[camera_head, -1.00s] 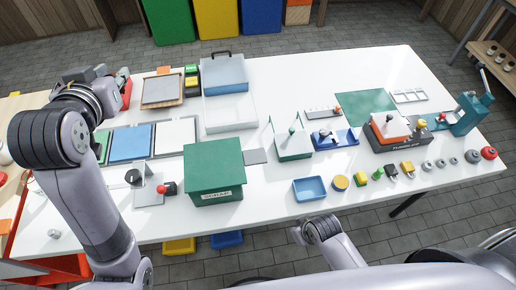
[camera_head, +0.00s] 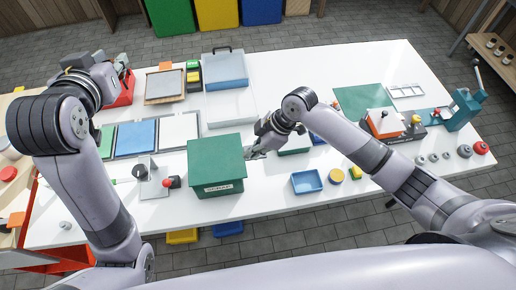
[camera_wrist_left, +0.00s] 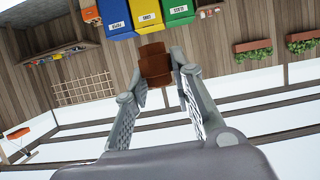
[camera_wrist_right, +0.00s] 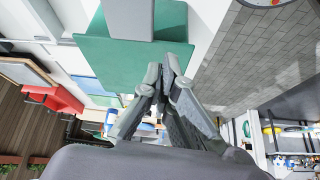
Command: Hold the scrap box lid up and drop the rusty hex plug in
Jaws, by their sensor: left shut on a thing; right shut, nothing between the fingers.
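The green scrap box (camera_head: 217,187) stands near the table's front edge, with its flat green lid (camera_head: 215,152) down on it. My left gripper (camera_wrist_left: 157,80) is shut on the brown rusty hex plug (camera_wrist_left: 155,62), held up at the left, away from the box; in the head view the plug is not clear. My right gripper (camera_head: 254,154) is shut and empty beside the box's right side, close to the lid edge. In the right wrist view its fingertips (camera_wrist_right: 167,62) are together in front of the green lid (camera_wrist_right: 105,60); contact cannot be told.
A blue tray (camera_head: 307,182) and a yellow round item (camera_head: 336,176) stand right of the box. A small stand with a red knob (camera_head: 172,182) is close on its left. Blue and white panels (camera_head: 135,138) lie behind left. The right forearm crosses above items on the right.

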